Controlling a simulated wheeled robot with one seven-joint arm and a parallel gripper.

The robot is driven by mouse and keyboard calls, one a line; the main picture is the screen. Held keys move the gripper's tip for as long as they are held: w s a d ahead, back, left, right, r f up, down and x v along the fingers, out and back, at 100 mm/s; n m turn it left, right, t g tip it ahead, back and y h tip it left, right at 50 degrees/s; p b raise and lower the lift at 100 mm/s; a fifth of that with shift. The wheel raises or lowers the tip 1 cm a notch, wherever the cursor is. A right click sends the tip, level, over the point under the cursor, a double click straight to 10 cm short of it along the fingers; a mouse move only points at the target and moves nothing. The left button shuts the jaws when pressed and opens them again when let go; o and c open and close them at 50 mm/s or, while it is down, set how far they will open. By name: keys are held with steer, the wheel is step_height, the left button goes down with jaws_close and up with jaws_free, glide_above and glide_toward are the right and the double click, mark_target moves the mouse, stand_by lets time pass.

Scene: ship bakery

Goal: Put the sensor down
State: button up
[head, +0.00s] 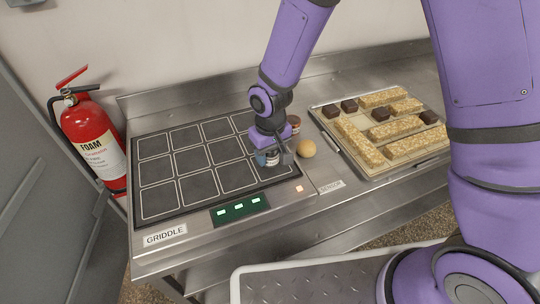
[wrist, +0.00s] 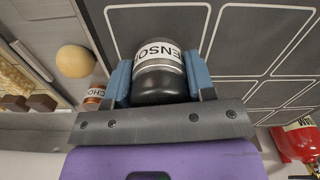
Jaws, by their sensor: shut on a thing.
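The sensor (wrist: 160,75) is a dark cylinder with a white label band bearing part of the word SENSOR. My gripper (wrist: 160,78) has blue fingers on both sides of it and is shut on it. In the head view my gripper (head: 268,158) is over the right edge of the griddle (head: 160,170), a dark plate marked with rounded squares. The sensor is mostly hidden there by the fingers. I cannot tell whether it touches the griddle. A SENSOR label (head: 331,186) is on the bare steel counter to the right of the griddle.
A round tan ball (head: 306,149) and a small brown jar (head: 294,122) stand right of my gripper. A tray (head: 345,152) of oat bars and dark cubes lies further right. A red extinguisher (head: 92,140) is at left. The steel around the SENSOR label is clear.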

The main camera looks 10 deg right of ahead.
steer(key=shift+f, duration=0.6)
steer(key=o, duration=1.1)
steer(key=shift+f, duration=0.15)
